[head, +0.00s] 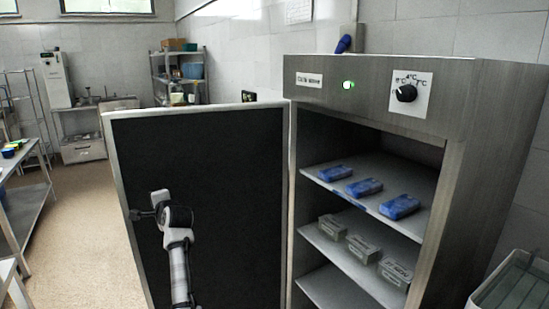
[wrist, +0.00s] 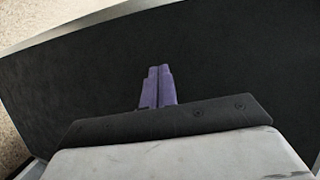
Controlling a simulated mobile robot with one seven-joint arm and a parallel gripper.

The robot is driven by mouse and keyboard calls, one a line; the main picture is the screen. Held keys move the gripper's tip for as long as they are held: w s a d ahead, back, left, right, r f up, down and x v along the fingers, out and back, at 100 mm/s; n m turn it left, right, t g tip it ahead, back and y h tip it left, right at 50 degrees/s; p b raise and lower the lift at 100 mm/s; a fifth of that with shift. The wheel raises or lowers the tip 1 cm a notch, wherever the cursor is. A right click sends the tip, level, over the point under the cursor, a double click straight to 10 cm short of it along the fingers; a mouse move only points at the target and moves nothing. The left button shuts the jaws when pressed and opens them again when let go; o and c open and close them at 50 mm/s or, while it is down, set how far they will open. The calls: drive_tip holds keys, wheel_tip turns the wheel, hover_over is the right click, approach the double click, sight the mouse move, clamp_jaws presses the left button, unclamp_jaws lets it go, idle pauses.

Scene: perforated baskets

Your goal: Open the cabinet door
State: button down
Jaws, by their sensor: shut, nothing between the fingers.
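The cabinet (head: 480,150) is a metal-fronted unit at the right of the head view. Its door (head: 225,140) stands wide open, swung out to the left, with its black inner panel and pale metal frame facing the camera. My gripper (head: 137,215) is in front of the panel near the door's free left edge. In the wrist view its purple fingers (wrist: 158,72) are together and empty, over the black panel (wrist: 235,50). Whether they touch the panel cannot be told. The door's handle is not visible.
Cabinet shelves hold blue boxes (head: 364,187) and clear lidded containers (head: 363,249). A metal table (head: 28,205) stands left, with open floor (head: 90,230) between. A glass-like bin (head: 510,285) sits lower right.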

drive_tip(key=s+d+r, duration=0.1)
drive_tip(key=s+d, duration=0.2)
drive_tip(key=s, duration=0.4)
drive_tip(key=shift+s+r, duration=0.2)
drive_tip(key=shift+r, duration=0.15)
drive_tip(key=shift+d, duration=0.15)
